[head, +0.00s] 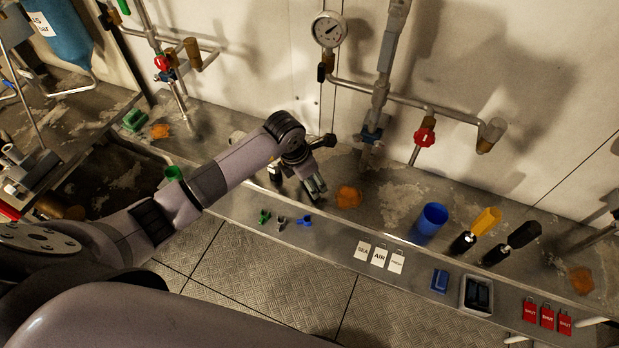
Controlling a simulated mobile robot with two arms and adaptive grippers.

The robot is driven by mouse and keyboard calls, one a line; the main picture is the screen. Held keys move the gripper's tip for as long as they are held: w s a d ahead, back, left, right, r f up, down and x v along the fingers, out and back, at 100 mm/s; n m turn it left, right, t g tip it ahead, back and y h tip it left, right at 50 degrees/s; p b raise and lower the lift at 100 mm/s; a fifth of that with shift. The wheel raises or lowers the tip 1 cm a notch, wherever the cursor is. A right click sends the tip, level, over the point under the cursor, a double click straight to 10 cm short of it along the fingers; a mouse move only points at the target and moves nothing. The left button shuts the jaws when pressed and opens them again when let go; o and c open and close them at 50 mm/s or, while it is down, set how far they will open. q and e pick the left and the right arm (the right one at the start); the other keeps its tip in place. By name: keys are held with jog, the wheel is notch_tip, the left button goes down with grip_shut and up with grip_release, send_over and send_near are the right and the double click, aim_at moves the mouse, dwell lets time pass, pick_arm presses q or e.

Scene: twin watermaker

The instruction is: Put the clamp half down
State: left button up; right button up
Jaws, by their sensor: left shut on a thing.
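My left arm reaches in from the left over the metal bench. My left gripper (315,188) points down, low over the bench, just left of an orange-brown patch. It is shut on the clamp half, which is small, dark and mostly hidden by the fingers, so its shape and whether it touches the bench cannot be told. My right gripper is not in view.
Small green (264,216), grey (280,222) and blue (304,220) parts lie near the bench's front edge. White tags (379,257), a blue cup (430,222) and yellow-handled (486,220) and black-handled (524,235) tools are to the right. Pipes with a red valve (425,137) stand behind.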

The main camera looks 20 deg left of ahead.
pick_arm(q)
jog(key=shift+f, duration=0.45)
jog(key=shift+f, duration=0.1)
jog(key=o, duration=0.9)
jog(key=shift+o, duration=0.2)
